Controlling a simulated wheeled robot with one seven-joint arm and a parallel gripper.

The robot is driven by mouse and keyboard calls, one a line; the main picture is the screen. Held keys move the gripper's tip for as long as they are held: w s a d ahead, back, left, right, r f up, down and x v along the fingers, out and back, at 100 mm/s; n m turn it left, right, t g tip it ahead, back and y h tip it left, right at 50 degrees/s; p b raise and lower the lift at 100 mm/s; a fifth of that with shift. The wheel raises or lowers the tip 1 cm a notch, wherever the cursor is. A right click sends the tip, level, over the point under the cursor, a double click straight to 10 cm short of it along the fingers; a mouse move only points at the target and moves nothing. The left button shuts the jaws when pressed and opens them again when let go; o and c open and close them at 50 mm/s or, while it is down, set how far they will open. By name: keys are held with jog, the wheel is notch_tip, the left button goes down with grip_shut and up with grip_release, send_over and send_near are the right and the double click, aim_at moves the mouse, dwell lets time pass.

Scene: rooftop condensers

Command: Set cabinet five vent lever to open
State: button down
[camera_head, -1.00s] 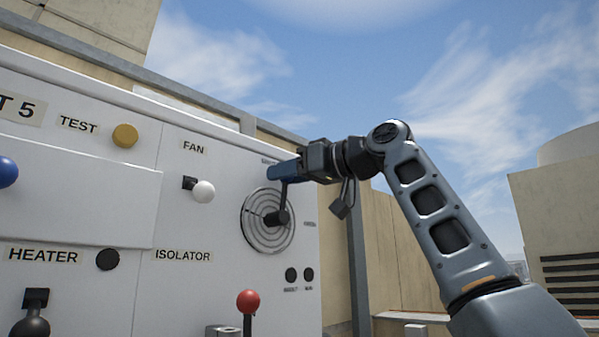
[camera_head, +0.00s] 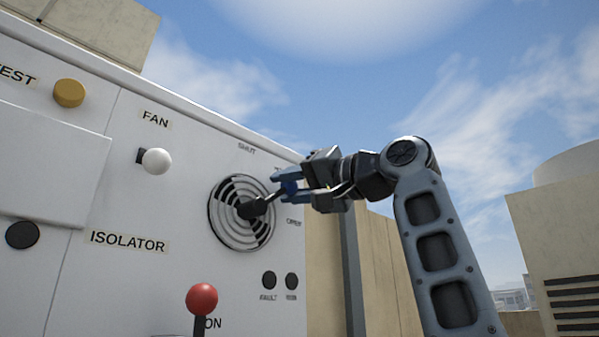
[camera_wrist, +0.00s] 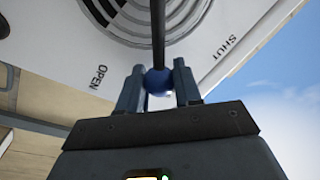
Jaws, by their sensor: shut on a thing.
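The vent lever (camera_head: 265,202) is a dark bar on the hub of a round slotted vent (camera_head: 223,222) on the white cabinet. My gripper (camera_head: 283,186) is shut on the lever's blue ball knob (camera_wrist: 158,82). In the wrist view the bar runs up from the knob between both fingers, with OPEN (camera_wrist: 99,77) left and SHUT (camera_wrist: 220,49) right. Dark gaps show between the vent slats.
Left on the cabinet are a white FAN knob (camera_head: 157,161), a yellow knob (camera_head: 69,93) and a red-ball lever (camera_head: 202,299). Two dark round parts (camera_head: 280,281) sit below the vent. A beige unit (camera_head: 555,240) stands far right. Open sky lies above my arm.

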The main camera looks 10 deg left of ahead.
jog(key=shift+w+d+f+m+t, duration=0.3)
jog(key=shift+f+m, duration=0.25)
jog(key=shift+m, duration=0.45)
jog(key=shift+w+d+f+m+t, duration=0.25)
jog(key=shift+f+m, duration=0.25)
jog(key=shift+m, duration=0.5)
jog(key=c, duration=1)
grip_release()
jog(key=shift+d+f, duration=0.1)
jog(key=shift+o, duration=1)
jog(key=b+v, duration=0.2)
jog(key=v, duration=0.5)
jog(key=shift+s+d, duration=0.3)
